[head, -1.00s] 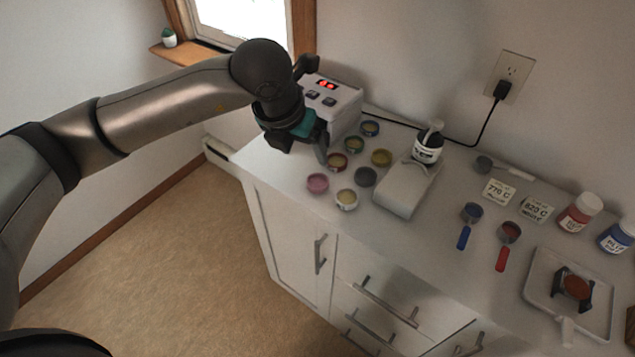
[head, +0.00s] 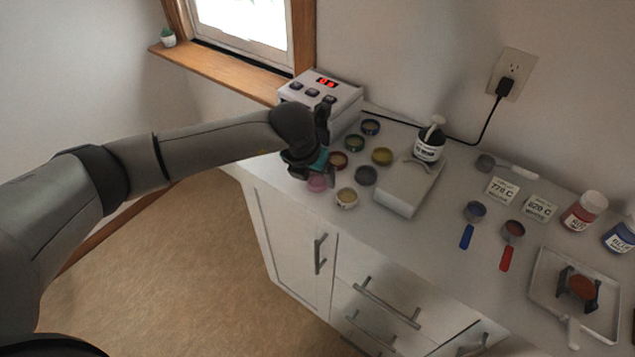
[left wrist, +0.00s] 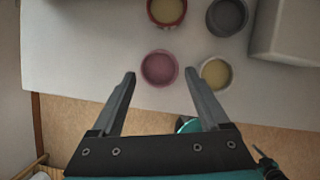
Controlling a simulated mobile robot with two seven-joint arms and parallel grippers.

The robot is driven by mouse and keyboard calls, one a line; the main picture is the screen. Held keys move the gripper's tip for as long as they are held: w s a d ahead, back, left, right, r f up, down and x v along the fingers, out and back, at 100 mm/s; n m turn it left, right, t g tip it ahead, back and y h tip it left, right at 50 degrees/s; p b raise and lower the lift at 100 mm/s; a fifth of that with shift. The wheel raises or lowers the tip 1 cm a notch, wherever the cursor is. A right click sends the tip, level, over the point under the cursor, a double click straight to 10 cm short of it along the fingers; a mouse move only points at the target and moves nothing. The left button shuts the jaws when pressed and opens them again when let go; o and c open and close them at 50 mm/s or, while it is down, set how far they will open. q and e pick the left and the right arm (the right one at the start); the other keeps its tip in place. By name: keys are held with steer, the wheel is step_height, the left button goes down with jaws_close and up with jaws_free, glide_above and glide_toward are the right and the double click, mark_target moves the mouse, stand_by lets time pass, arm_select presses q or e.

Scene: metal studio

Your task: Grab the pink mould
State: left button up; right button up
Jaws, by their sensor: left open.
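The pink mould (head: 317,183) is a small round cup near the front left edge of the white counter. In the head view my left gripper (head: 312,172) is just above it and partly covers it. In the left wrist view the pink mould (left wrist: 159,68) lies ahead of the fingertips, roughly centred between them. My left gripper (left wrist: 159,80) is open and empty, with both fingers spread. My right gripper is not in view.
A cream mould (head: 346,198) stands close right of the pink one, with a grey mould (head: 365,176) and a red-rimmed mould (head: 337,160) behind. A white box with a red display (head: 325,92) stands behind. A white device (head: 408,188) is at right.

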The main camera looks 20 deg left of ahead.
arm_select(q)
steer(key=shift+x, duration=0.8)
steer(key=c, duration=1.1)
steer(key=shift+r, duration=0.2)
